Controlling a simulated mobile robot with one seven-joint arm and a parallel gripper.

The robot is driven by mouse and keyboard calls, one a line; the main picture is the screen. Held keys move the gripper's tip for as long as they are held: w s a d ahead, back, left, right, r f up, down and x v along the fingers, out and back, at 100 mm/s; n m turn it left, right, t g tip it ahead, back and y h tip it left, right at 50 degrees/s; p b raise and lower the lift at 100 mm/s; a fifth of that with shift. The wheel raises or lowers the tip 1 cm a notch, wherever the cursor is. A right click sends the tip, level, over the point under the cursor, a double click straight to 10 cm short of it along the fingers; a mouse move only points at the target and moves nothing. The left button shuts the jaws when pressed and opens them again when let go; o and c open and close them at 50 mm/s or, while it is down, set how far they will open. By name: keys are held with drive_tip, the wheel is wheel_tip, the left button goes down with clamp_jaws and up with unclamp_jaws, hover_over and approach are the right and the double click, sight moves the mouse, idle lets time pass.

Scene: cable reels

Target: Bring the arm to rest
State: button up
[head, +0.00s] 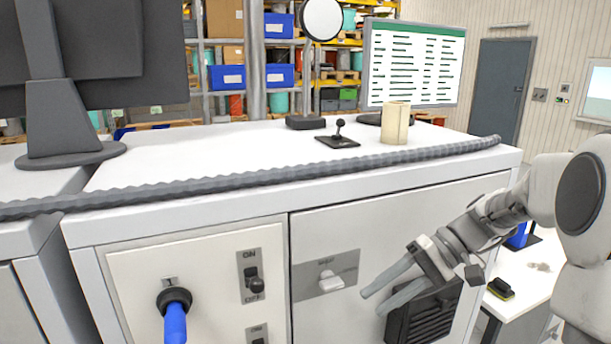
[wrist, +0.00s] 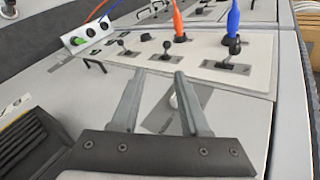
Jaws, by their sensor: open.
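My gripper (head: 378,297) is at the right of the head view, in front of the grey cabinet (head: 390,225). Its two grey fingers are apart with nothing between them. They point left toward a white switch (head: 330,281) on a grey plate and appear apart from it. In the wrist view my gripper (wrist: 163,103) shows open, with the switch's plate (wrist: 180,103) beyond the fingers. My arm reaches in from the right edge of the head view.
A black vent (head: 425,315) is close behind my gripper. A corrugated hose (head: 250,181), a beige cup (head: 396,123) and a small joystick (head: 338,135) are on the cabinet top.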

drive_tip(key=s+r+t+h, duration=0.3)
drive_tip(key=s+t+h, duration=0.4)
drive_tip(key=s, duration=0.9)
drive_tip(key=shift+s+r+h, duration=0.15)
drive_tip(key=shift+s+h, duration=0.15)
drive_tip(key=shift+h, duration=1.5)
drive_tip(key=shift+a, duration=0.1)
